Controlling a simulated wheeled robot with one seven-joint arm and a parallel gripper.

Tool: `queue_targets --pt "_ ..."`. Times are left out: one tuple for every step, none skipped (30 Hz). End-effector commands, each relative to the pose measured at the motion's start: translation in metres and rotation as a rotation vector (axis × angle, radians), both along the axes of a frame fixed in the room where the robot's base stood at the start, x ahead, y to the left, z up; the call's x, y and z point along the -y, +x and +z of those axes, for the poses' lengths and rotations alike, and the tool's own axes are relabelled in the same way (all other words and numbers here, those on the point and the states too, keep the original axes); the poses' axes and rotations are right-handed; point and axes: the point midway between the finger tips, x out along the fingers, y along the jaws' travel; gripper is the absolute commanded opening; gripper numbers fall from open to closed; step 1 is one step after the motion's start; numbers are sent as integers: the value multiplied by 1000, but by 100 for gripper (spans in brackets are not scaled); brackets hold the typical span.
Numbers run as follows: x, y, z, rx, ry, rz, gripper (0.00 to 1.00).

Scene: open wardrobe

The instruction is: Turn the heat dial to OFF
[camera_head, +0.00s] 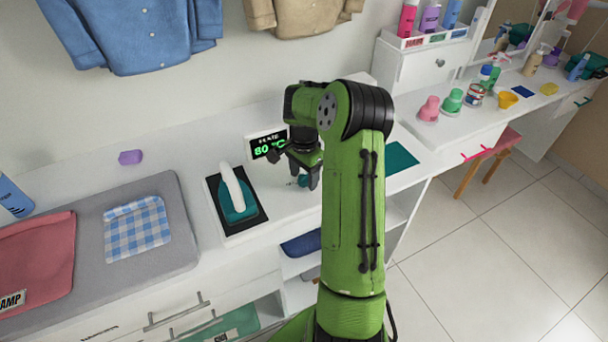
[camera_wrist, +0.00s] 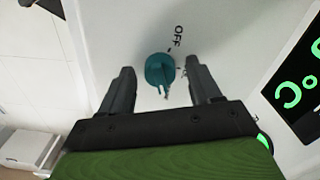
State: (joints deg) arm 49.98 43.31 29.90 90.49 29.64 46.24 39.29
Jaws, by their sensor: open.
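The teal heat dial (camera_wrist: 160,69) is on the white surface in the wrist view, between the tips of my gripper (camera_wrist: 160,85). The word OFF (camera_wrist: 178,36) is printed beside the dial, with small tick marks near it. The dial's pointer faces away from OFF, toward my gripper's base. My gripper (camera_head: 304,180) is open, one finger on each side of the dial; I cannot tell whether either touches it. In the head view the dial (camera_head: 303,181) is mostly hidden by the fingers. A display (camera_head: 267,146) behind it reads 80 °C in green.
A teal and white iron (camera_head: 238,200) stands on a black pad left of my gripper. A grey ironing mat (camera_head: 185,232) with folded cloths lies further left. A teal sheet (camera_head: 402,159) lies to the right. Bottles and cups stand on the far right counter (camera_head: 520,108).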

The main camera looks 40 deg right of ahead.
Motion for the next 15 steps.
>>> queue_targets --pt "0 0 0 0 0 0 63" --pt "0 0 0 0 0 0 58" --pt "0 0 0 0 0 0 52" --pt "0 0 0 0 0 0 48" --pt "0 0 0 0 0 0 43" --pt "0 0 1 0 0 0 37" --pt "0 0 1 0 0 1 32" --pt "0 0 1 0 0 0 28" --pt "0 0 1 0 0 0 22" --pt "0 0 1 0 0 1 17" --pt "0 0 1 0 0 1 12" --pt "0 0 1 0 0 1 7" --pt "0 0 1 0 0 1 7" --pt "0 0 1 0 0 1 7" --pt "0 0 1 0 0 3 7"
